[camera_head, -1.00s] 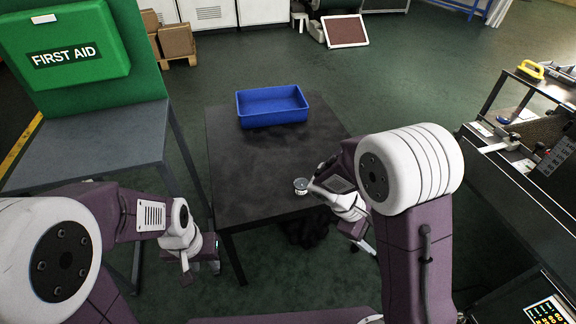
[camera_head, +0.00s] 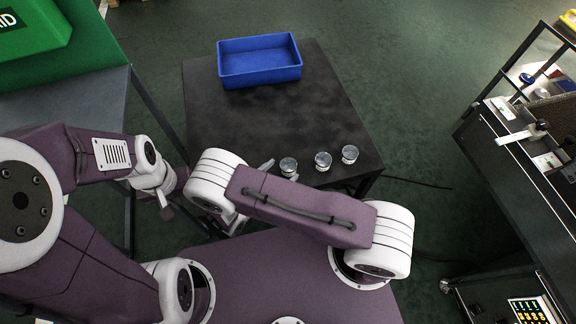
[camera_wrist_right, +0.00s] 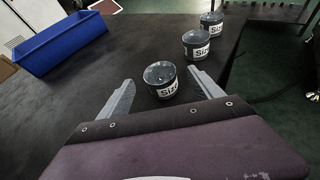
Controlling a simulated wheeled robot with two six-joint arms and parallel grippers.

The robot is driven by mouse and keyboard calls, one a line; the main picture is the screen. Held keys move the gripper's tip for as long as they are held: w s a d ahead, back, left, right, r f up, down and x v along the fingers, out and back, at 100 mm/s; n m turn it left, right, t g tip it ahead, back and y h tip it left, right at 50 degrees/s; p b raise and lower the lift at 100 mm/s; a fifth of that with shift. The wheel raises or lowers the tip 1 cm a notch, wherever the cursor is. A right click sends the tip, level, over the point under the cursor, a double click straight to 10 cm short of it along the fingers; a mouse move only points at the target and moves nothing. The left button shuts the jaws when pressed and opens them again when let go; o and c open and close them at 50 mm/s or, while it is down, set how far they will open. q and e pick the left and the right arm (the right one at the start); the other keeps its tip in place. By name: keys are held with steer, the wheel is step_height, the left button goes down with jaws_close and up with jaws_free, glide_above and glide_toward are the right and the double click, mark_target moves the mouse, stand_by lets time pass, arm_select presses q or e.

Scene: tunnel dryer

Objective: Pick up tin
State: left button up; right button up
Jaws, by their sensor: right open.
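Three small round tins with dark lids and white labels stand in a row near the front edge of the dark table: a left tin (camera_head: 288,167), a middle tin (camera_head: 323,161) and a right tin (camera_head: 349,154). My right gripper (camera_wrist_right: 160,76) is open in the right wrist view. Its two fingers lie either side of the nearest tin (camera_wrist_right: 161,88), with a gap on the left. The other tins (camera_wrist_right: 196,44) (camera_wrist_right: 211,24) stand beyond it. In the head view my right arm hides most of that gripper. My left gripper (camera_head: 166,212) hangs left of the table; its jaws are unclear.
A blue open bin (camera_head: 260,78) stands at the back of the table (camera_head: 250,125) and looks empty. The table's middle is clear. A grey bench with a green first-aid box (camera_head: 35,28) is on the left. A black machine (camera_head: 500,165) is on the right.

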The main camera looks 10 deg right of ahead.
mark_target(292, 161)
steer(key=b+x, duration=0.1)
steer(key=x, duration=0.7)
steer(key=shift+w+f, duration=0.1)
steer(key=shift+f, duration=0.1)
steer(key=c, duration=1.4)
step_height(292, 161, up, 5)
steer(key=p, duration=0.4)
steer(key=s+d+r+p, duration=0.2)
steer(key=s+p, duration=0.1)
steer(key=s+d+r+p, duration=0.2)
steer(key=s+p, duration=0.1)
steer(key=s+d+r+p, duration=0.2)
steer(key=s+d+p, duration=0.1)
steer(key=shift+s, duration=0.2)
